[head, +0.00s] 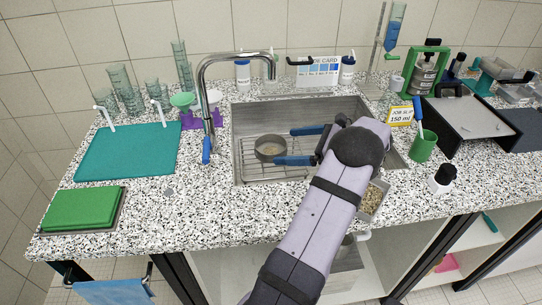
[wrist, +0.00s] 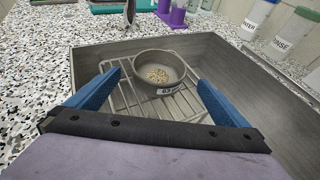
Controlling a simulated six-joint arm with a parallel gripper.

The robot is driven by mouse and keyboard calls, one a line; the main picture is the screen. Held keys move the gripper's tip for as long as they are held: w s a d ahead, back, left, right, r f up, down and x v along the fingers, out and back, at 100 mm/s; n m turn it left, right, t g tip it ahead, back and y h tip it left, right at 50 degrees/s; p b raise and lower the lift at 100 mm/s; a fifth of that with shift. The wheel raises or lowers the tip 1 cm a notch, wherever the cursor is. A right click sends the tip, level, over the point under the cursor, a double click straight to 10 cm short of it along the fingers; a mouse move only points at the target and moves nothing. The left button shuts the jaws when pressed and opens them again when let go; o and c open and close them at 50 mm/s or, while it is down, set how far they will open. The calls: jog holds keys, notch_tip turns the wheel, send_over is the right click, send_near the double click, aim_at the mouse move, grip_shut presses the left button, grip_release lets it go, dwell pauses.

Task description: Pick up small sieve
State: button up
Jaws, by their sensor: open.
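The small sieve (head: 270,148) is a round metal pan standing upright on a wire rack in the sink. In the wrist view the sieve (wrist: 160,72) has grain-like bits inside and a small white label on its near side. My gripper (head: 292,145) has two blue fingers, spread apart, over the sink to the right of the sieve in the head view. In the wrist view my gripper (wrist: 158,80) has a finger on either side of the view, with the sieve beyond and between them. Nothing is held, and I see no clear contact.
The wire rack (wrist: 128,103) lies inside the metal sink (head: 240,120). A tall faucet (head: 203,85) stands at the sink's left. A tray of granules (head: 371,199) is partly hidden by my arm. A green cup (head: 423,146) and a dark-lidded white jar (head: 441,180) stand to the right.

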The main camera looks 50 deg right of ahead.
aim_at(271, 151)
jog(key=shift+w+a+f, duration=0.2)
jog(key=shift+w+a, duration=0.05)
jog(key=shift+w, duration=0.2)
jog(key=shift+p+x, duration=1.2)
jog(key=shift+x, duration=2.1)
jog(key=c, duration=1.2)
jog(key=shift+r, duration=0.1)
notch_tip(271, 151, up, 10)
jog(key=shift+b, duration=0.75)
